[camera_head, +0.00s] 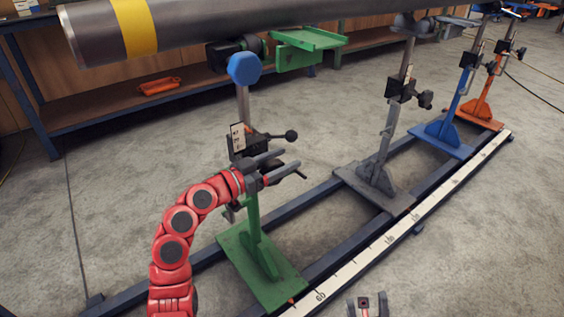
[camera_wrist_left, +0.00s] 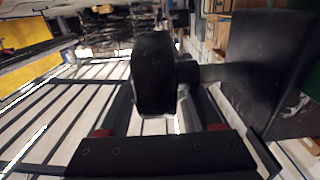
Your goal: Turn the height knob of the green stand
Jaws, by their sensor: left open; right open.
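The green stand (camera_head: 256,262) has a green base plate and upright, with a grey post above it. A black clamp block on the post carries a black ball-ended lever (camera_head: 291,135). My left gripper (camera_head: 289,160) is open at the clamp's right side, its two fingers pointing right. In the left wrist view, a black knob (camera_wrist_left: 153,75) on a short shaft stands in line with the gap between the open fingers. I cannot tell whether they touch it. In the head view the knob is largely hidden by the fingers. My right gripper (camera_head: 368,306) is open and empty at the bottom edge.
A grey pipe with a yellow band (camera_head: 134,25) lies above the stands. Grey (camera_head: 378,178), blue (camera_head: 441,137) and orange (camera_head: 482,108) stands line the rail to the right. A white scale (camera_head: 400,227) runs along the rail. Floor at lower right is clear.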

